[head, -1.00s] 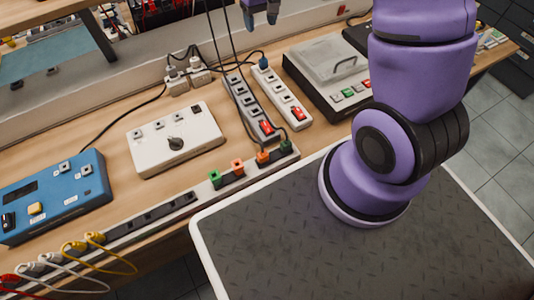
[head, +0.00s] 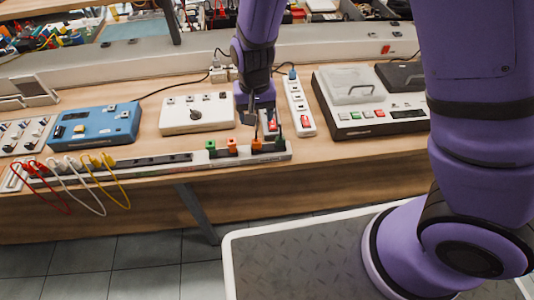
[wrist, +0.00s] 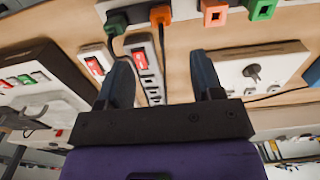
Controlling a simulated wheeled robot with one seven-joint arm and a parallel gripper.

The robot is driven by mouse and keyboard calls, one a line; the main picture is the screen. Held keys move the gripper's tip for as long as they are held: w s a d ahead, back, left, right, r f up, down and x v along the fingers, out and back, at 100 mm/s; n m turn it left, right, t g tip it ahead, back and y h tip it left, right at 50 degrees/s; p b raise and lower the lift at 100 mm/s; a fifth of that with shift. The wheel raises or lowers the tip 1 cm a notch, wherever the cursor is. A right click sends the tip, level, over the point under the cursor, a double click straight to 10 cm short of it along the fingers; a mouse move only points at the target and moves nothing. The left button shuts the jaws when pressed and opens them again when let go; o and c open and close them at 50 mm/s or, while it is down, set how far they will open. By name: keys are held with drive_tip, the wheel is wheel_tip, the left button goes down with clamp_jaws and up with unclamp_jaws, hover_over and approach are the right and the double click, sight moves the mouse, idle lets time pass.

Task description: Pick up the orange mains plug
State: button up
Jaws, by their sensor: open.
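An orange plug with a dark cable (head: 256,145) sits in the long socket strip (head: 180,158) along the bench's front edge; it also shows at the top of the wrist view (wrist: 160,14). A second orange piece (head: 232,146), with a square opening in its face in the wrist view (wrist: 213,12), sits to its left. My gripper (head: 257,118) is above the bench, just behind the orange plug in the head view. In the wrist view my gripper (wrist: 165,70) has its fingers wide apart with nothing between them. The plug is beyond the fingertips, not touching them.
Green pieces (head: 210,146) (head: 281,143) flank the orange ones. White power strips (head: 299,105), a cream box with a knob (head: 197,113), a blue box (head: 95,125) and a grey device (head: 370,100) surround my gripper. Yellow, white and red leads hang at the left.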

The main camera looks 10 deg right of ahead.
sight(256, 141)
drive_tip(key=shift+s+f, duration=0.25)
drive_tip(key=shift+a+f, duration=0.15)
drive_tip(key=shift+f, duration=5.05)
drive_tip(key=c, duration=1)
